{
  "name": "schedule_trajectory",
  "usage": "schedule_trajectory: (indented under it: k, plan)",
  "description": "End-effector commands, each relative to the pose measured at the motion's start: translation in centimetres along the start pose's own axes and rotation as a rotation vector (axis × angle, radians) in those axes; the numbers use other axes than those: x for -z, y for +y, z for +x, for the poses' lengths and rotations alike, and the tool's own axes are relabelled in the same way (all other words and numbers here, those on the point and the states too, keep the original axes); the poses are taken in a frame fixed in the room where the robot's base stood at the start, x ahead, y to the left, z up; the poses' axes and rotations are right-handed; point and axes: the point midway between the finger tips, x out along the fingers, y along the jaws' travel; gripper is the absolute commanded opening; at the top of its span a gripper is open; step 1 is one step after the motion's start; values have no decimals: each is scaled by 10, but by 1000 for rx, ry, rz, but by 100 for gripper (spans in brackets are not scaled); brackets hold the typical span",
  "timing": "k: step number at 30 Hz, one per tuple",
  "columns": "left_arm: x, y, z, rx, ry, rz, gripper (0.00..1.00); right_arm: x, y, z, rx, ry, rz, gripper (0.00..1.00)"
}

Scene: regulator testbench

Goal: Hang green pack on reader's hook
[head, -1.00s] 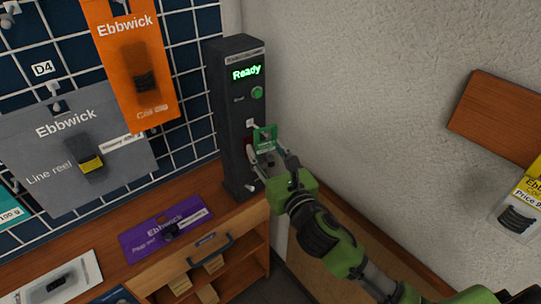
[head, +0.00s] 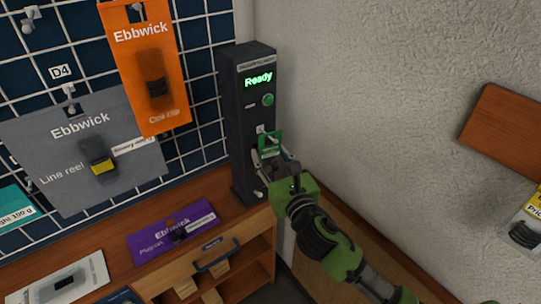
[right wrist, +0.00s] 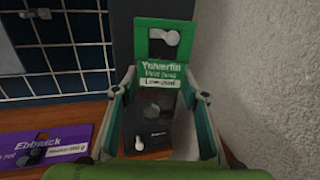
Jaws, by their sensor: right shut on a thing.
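The green pack (head: 271,145) is held upright in front of the dark reader (head: 254,118), whose display reads "Ready". My right gripper (head: 272,160) is shut on the pack. In the right wrist view the pack (right wrist: 161,70) stands between the two fingers of the gripper (right wrist: 160,110), with a hang hole in its top tab. A pale rounded part shows through that hole. The reader's pale hook (head: 262,130) shows at the pack's upper left in the head view. I cannot tell whether the hook is inside the hole. My left gripper is not in view.
Orange (head: 143,75) and grey (head: 85,150) packs hang on the grid wall at left. A purple pack (head: 172,230) and a white one (head: 62,281) lie on the wooden bench (head: 112,262). A plain wall (head: 390,90) is close at right.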

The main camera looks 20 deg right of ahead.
Motion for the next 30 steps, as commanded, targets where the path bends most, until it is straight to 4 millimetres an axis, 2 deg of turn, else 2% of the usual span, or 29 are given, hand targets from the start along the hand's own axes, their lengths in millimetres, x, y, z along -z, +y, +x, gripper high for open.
schedule_trajectory:
  k: [3,4,6,16,20,23,30]
  plan:
    - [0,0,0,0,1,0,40,0,0,0,0,-1,0,19]
    - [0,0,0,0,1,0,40,0,0,0,0,-1,0,43]
    - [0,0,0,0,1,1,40,0,0,0,0,-1,0,60]
    - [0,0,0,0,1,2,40,0,0,-1,0,1,0,60]
    - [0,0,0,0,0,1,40,1,0,-9,-1,2,0,60]
    - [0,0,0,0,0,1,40,2,0,-24,-1,3,-2,60]
    - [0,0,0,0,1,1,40,2,0,-74,-1,4,-1,60]
